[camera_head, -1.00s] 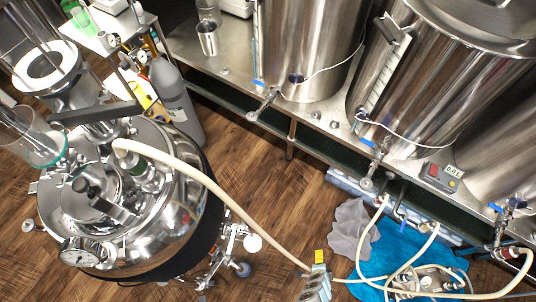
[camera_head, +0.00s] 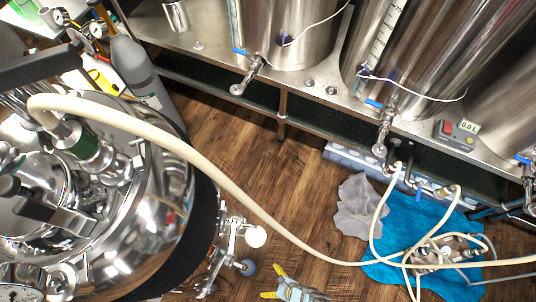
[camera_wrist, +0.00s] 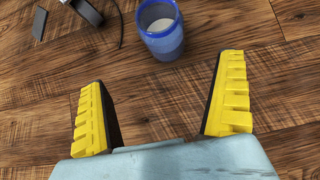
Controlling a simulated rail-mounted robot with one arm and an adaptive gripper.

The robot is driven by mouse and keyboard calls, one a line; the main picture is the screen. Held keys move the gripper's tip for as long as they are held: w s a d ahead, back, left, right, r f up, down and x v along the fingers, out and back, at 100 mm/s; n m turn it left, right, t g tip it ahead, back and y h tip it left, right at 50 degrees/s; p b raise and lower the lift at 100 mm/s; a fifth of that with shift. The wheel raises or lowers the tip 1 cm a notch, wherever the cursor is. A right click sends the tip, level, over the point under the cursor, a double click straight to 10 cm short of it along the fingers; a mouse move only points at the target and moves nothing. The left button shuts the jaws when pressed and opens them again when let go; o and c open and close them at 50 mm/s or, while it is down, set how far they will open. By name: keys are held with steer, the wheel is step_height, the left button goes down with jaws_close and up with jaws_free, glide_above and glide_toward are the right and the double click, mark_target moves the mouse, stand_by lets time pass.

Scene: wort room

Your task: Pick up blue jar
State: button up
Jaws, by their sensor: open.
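The blue jar (camera_wrist: 162,38) shows at the top middle of the wrist view. It is open at the top, looks upright on the wooden floor, and has something pale inside. My gripper (camera_wrist: 160,105) has its two yellow-padded fingers spread wide with nothing between them. The jar is ahead of the fingertips, roughly centred on the gap and apart from them. In the head view my gripper (camera_head: 280,280) shows small at the bottom edge. I cannot make out the blue jar in the head view.
A black object with a thin cable (camera_wrist: 88,12) lies left of the jar. A steel vessel (camera_head: 150,220) stands at left, with a beige hose (camera_head: 230,185) crossing the floor. A blue cloth (camera_head: 400,265) and grey cloth (camera_head: 357,205) lie at right.

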mark_target(253, 271)
steer(key=b+x, duration=0.5)
steer(key=x, duration=0.5)
steer(key=shift+b, duration=0.3)
steer(key=shift+w+a+f, duration=0.15)
steer(key=shift+a+f, duration=0.1)
steer(key=shift+a, duration=0.1)
steer(key=b+x, duration=0.3)
steer(key=x, duration=0.1)
steer(key=shift+w, duration=0.3)
steer(key=shift+w+a+f, duration=0.1)
steer(key=shift+a+f, duration=0.15)
steer(key=shift+a, duration=0.1)
steer(key=c, duration=1.2)
